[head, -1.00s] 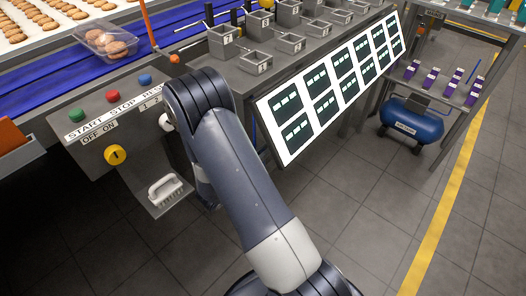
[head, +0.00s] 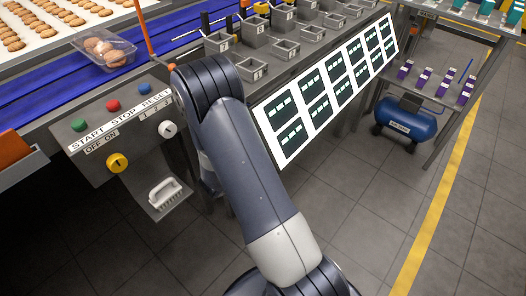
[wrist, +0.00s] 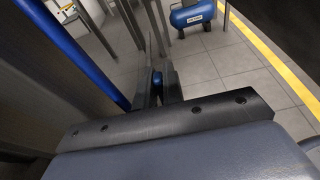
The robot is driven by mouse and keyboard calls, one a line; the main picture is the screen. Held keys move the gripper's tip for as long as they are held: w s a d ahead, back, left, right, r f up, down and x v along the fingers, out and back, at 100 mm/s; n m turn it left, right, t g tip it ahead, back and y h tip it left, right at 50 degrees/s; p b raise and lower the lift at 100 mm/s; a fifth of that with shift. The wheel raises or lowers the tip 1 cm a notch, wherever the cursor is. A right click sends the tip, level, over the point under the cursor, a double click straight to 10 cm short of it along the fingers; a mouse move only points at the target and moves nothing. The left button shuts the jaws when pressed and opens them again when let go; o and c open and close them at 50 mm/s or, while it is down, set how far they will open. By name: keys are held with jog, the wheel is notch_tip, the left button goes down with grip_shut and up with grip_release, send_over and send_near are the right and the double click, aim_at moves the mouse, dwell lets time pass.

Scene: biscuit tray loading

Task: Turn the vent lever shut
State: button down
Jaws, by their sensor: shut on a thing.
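My gripper (wrist: 157,97) shows in the wrist view with its two dark fingers close together. A small blue piece (wrist: 157,78) is pinched between them; it looks like the handle of the vent lever, but most of it is hidden by the fingers. Whether the lever is open or shut cannot be told. In the head view my arm covers the gripper and the lever.
A blue bar (wrist: 84,55) runs close on the left in the wrist view. A control panel with a yellow knob (head: 117,162) and a white knob (head: 167,129) stands left of my arm. A display board (head: 277,158) is close on the right. Open floor lies beyond.

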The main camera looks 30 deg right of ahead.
jog(key=c, duration=1.5)
grip_release()
jog(key=shift+a, duration=0.1)
jog(key=p+v, duration=0.1)
jog(key=v, duration=0.9)
jog(key=shift+a+r, duration=0.1)
jog(key=shift+a, duration=0.2)
jog(key=shift+c, duration=0.6)
